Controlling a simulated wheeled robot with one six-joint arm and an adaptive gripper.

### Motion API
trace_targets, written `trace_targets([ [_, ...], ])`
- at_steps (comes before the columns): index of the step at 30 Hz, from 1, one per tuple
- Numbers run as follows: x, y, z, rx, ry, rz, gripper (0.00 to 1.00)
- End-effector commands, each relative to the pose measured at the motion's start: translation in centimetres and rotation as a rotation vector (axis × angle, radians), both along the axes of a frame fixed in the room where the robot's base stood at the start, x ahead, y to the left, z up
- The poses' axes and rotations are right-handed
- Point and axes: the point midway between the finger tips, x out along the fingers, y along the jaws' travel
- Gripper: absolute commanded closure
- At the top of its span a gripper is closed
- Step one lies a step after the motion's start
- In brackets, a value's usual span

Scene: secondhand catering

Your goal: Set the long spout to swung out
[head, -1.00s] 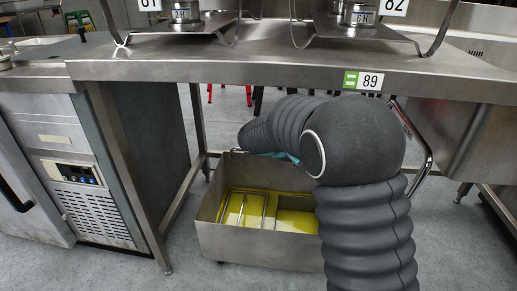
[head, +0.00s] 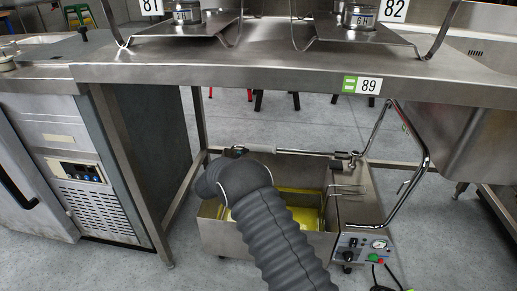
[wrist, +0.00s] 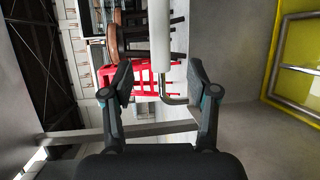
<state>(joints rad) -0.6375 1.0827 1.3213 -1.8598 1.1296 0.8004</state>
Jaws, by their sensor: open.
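The long spout (head: 305,152) is a thin metal tube with a pale sleeve. In the head view it lies along the back edge of the open steel tank unit (head: 212,232), running left from a joint (head: 352,157) at the unit's right side. In the wrist view the spout's white sleeve (wrist: 160,35) comes down from the top and ends in a bent metal tip. My gripper (wrist: 160,66) is open, with one finger on each side of the spout and gaps visible on both sides. In the head view my arm hides most of the gripper.
A steel table (head: 280,72) with burners and stands spans above the tank. A bent tube handle (head: 420,165) rises at the unit's right, above a control panel (head: 365,247). A steel cabinet (head: 75,150) stands left. Red stools (wrist: 145,75) are behind. Yellow oil lies in the tank.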

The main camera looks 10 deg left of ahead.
Motion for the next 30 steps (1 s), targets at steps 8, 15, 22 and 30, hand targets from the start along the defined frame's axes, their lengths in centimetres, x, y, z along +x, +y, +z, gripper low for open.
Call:
trace_targets([
  [8, 4.7, -2.3, -0.8, 0.001, -0.001, -0.003, 0.41],
  [15, 8.4, -4.1, -1.4, 0.001, -0.001, -0.003, 0.41],
  [22, 10.1, -4.8, -1.6, 0.000, 0.001, -0.002, 0.41],
  [30, 10.5, -4.9, -1.7, 0.000, 0.001, -0.002, 0.41],
])
